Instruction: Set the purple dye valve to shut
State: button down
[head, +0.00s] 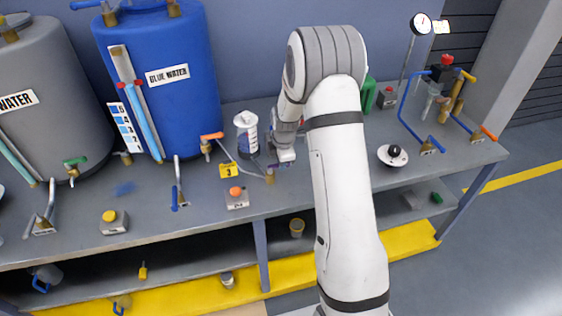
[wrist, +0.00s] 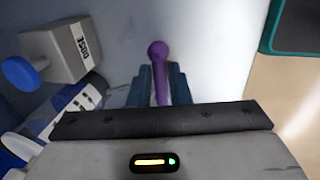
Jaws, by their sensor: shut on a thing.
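The purple dye valve's handle (wrist: 158,52) is a purple lever with a round knob, in the upper middle of the wrist view. In the head view only a small purple piece (head: 278,164) of it shows, beside a brass fitting. My gripper (wrist: 158,82) is shut on the lever, with one blue finger on each side of it; the knob sticks out beyond the fingertips. In the head view my gripper (head: 284,156) is low over the bench, right of a white container (head: 246,134). The valve body is mostly hidden by my gripper.
A grey box with a blue button (wrist: 52,58) stands left of my gripper in the wrist view. In the head view, a blue water tank (head: 185,100), an orange-handled tap (head: 208,142) and an orange-button box (head: 237,197) are to the left.

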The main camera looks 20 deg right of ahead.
jog(key=shift+r, duration=0.1)
jog(key=c, duration=1.3)
grip_release()
jog(key=shift+c, duration=0.2)
notch_tip(320, 180, up, 8)
jog(key=s+b, duration=0.1)
jog(key=shift+s+f, duration=0.25)
jog(key=shift+r, duration=0.1)
jog(key=s+a+r+m, duration=0.1)
jog(key=s+r+m, duration=0.3)
jog(key=s, duration=0.6)
jog(key=s+a+r+m, duration=0.1)
jog(key=s+r+m, duration=0.4)
jog(key=s+m, duration=0.3)
jog(key=s+a+r+m+t, duration=0.1)
jog(key=s+r+m, duration=0.4)
jog(key=s, duration=0.8)
jog(key=shift+a+r+m, duration=0.25)
jog(key=shift+a+m, duration=0.25)
jog(key=shift+m, duration=0.1)
